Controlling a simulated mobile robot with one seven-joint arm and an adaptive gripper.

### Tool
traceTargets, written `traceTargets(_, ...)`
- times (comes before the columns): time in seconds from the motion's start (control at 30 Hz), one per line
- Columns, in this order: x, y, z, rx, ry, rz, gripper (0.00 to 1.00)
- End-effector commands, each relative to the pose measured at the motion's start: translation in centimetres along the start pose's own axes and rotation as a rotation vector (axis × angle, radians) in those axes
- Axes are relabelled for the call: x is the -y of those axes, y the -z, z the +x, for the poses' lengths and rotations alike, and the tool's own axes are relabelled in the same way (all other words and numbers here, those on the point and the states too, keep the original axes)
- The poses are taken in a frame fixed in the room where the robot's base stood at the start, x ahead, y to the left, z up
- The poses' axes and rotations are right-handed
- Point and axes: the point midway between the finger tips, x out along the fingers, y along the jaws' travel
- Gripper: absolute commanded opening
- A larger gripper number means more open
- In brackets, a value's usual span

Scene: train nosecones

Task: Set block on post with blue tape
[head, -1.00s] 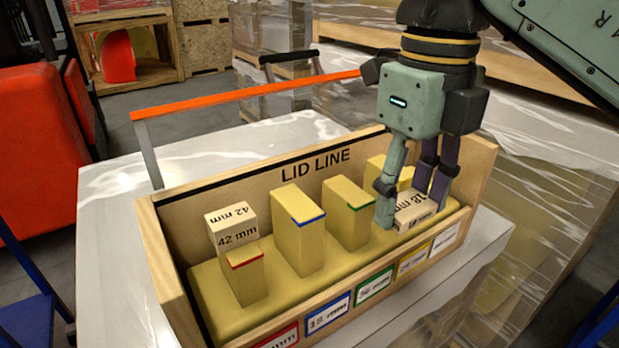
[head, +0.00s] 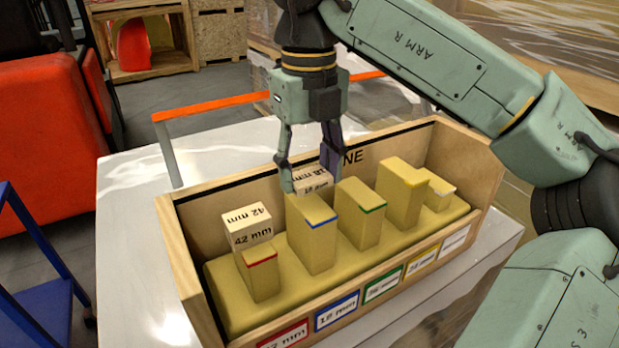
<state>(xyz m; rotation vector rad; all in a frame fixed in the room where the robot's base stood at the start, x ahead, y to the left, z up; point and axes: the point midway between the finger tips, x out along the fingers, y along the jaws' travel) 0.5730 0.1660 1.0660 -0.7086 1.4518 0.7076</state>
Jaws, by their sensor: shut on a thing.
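The post with blue tape (head: 312,240) stands in the wooden box, second from the left, its top bare. My gripper (head: 310,175) is shut on a small wooden block marked 18 mm (head: 313,181). The block is level, above and just behind the blue-taped post in the head view. The near finger overlaps the post's top left corner in the picture; I cannot tell if they touch. The blue-framed label (head: 337,311) on the box front reads 18 mm.
A 42 mm block (head: 248,227) sits at the red-taped post (head: 262,276), to the left. The green-taped post (head: 362,215) stands close on the right, with a taller post (head: 400,190) and a short one (head: 438,192) beyond. The wooden box wall (head: 215,218) rises behind.

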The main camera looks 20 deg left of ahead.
Motion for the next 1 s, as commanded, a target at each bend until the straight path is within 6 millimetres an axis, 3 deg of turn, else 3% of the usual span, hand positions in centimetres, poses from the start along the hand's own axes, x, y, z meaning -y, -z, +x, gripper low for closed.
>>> traceTargets(0.2, 0.0, 0.1, 2.6, -0.001, -0.001, -0.002, 0.34)
traceTargets(0.63, 0.0, 0.1, 3.5, 0.0, 0.0, -0.001, 0.34)
traceTargets(0.67, 0.0, 0.1, 3.3, 0.0, 0.0, -0.001, 0.51)
traceTargets(0.93, 0.0, 0.1, 3.3, 0.0, 0.0, -0.001, 0.69)
traceTargets(1.0, 0.0, 0.1, 3.3, 0.0, 0.0, -0.001, 0.69)
